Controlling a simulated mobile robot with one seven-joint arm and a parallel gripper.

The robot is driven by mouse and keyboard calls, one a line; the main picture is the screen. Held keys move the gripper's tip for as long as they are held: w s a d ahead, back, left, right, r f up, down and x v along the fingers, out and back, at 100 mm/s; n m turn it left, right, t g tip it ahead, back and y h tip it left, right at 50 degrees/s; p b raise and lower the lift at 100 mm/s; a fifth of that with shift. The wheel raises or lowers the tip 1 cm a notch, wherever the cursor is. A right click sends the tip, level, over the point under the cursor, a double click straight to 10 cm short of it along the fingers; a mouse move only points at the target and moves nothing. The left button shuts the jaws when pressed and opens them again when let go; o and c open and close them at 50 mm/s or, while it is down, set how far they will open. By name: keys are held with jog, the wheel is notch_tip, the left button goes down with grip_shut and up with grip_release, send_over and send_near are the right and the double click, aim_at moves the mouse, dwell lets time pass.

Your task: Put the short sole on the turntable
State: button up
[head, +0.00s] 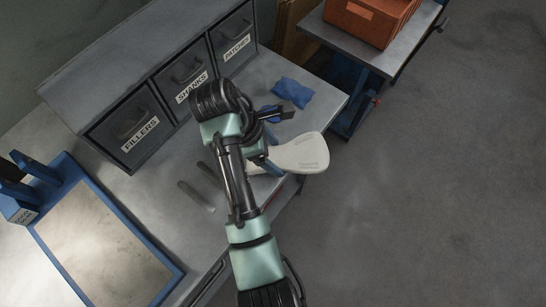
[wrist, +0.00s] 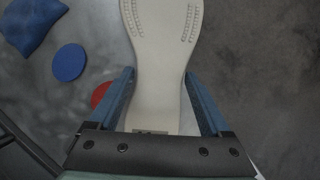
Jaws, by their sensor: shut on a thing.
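A pale cream sole (head: 302,154) shows in the head view at the bench's right edge, with its broad end out over the floor. In the wrist view the sole (wrist: 160,50) runs up between the two blue fingers, with dotted rows on its broad part. My gripper (wrist: 160,88) is shut on the narrower part of the sole. In the head view my arm hides most of the gripper and part of the sole. I cannot make out a turntable in either view.
A blue bag (head: 292,92) lies on the bench, with a blue disc (wrist: 69,62) and a red disc (wrist: 101,95) near the sole. Labelled drawers (head: 180,82) stand behind. A blue-framed plate (head: 98,245) is at left. An orange crate (head: 368,20) sits on a side table.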

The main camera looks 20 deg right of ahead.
jog(key=shift+f, duration=1.15)
jog(key=shift+f, duration=0.15)
jog(key=o, duration=1.4)
jog(key=shift+c, duration=0.2)
jog(key=p+v, duration=0.6)
jog(key=v, duration=0.5)
jog(key=shift+s+d, duration=0.1)
jog(key=shift+d, duration=0.1)
jog(key=shift+p+v, duration=0.7)
jog(key=shift+v, duration=0.05)
